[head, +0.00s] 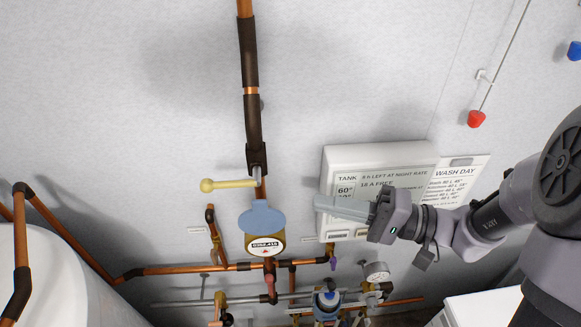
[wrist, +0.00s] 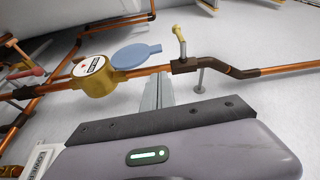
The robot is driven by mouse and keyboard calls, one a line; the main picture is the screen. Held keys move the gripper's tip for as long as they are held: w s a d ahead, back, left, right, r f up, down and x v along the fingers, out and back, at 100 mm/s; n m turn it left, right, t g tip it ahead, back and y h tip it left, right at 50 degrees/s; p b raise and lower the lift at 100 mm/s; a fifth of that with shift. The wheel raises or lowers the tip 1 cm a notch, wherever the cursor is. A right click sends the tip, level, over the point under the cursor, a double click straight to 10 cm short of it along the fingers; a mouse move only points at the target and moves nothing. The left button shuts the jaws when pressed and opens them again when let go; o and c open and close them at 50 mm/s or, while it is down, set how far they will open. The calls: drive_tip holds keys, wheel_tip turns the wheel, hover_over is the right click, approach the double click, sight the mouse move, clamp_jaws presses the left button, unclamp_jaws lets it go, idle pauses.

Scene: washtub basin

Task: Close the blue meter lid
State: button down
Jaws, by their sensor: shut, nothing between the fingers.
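The blue meter lid (head: 262,216) stands open above the brass water meter (head: 279,245), whose white number dial is uncovered. In the wrist view the lid (wrist: 137,55) extends to the right from the meter (wrist: 97,83), along the copper pipe. My gripper (head: 318,203) is shut and empty, with its fingers pointing left towards the lid. In the head view a gap shows between the fingertips and the lid's right edge. In the wrist view my fingers (wrist: 158,92) appear just below the lid and pipe; I cannot tell the exact depth gap.
A yellow-handled valve (head: 228,184) sits on the pipe above the lid. A white tank panel (head: 380,160) is behind my gripper. A white cylinder (head: 70,275) stands at lower left.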

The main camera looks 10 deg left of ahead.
sight(262, 219)
drive_tip(key=a, duration=0.8)
drive_tip(key=shift+a+r, duration=0.1)
drive_tip(key=shift+a, duration=0.25)
drive_tip(key=shift+w+a, duration=0.1)
drive_tip(key=shift+a, duration=0.05)
